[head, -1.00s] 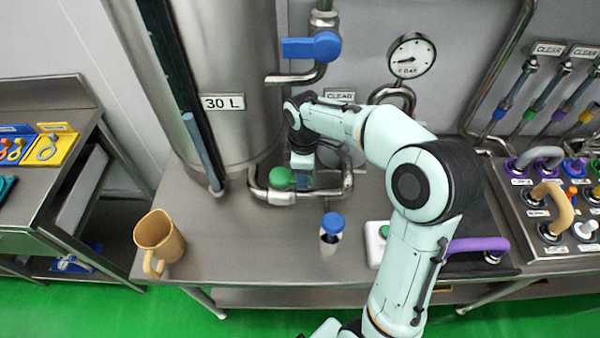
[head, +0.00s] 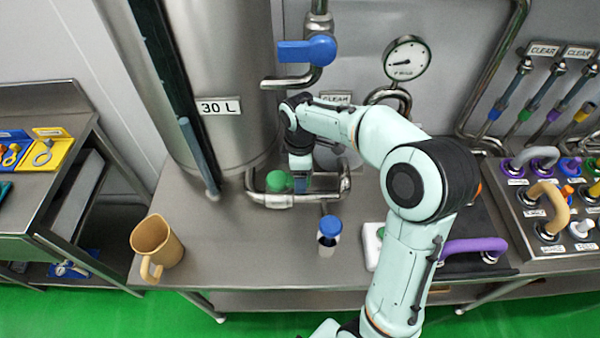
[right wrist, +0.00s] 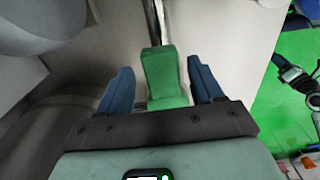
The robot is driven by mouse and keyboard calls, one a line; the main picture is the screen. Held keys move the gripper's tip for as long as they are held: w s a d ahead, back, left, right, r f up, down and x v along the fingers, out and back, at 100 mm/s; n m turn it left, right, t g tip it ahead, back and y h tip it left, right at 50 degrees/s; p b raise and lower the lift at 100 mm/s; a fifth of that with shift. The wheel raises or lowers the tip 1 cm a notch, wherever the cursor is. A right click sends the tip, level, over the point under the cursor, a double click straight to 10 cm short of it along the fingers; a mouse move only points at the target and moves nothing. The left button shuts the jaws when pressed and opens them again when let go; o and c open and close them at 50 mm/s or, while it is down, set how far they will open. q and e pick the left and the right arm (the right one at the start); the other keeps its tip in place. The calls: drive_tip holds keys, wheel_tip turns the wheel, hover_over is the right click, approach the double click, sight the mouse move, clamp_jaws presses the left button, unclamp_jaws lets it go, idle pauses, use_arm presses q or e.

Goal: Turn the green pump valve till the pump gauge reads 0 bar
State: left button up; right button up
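The green pump valve (head: 279,181) sits on the steel pipe at the foot of the tank. My right gripper (head: 299,184) is lowered beside it, on its right in the head view. In the right wrist view the green handle (right wrist: 164,74) stands between the two blue fingers of the gripper (right wrist: 160,84). A gap shows on each side of the handle, so the gripper is open around it. The pump gauge (head: 407,61) is on the wall; its needle points left and slightly down, but its figures are too small to read. My left gripper is not in view.
A blue valve (head: 307,49) sits on the pipe above. A blue-capped bottle (head: 328,243) and a tan jug (head: 156,245) stand on the steel table (head: 230,265). A hose panel (head: 550,258) is at right. Bare tabletop lies between jug and bottle.

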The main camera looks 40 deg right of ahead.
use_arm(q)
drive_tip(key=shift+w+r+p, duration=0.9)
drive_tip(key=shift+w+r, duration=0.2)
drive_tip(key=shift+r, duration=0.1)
use_arm(e)
wheel_tip(320, 180, up, 13)
drive_tip(key=shift+r, duration=0.2)
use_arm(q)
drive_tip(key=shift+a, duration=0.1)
use_arm(e)
drive_tip(key=shift+a+f, duration=0.1)
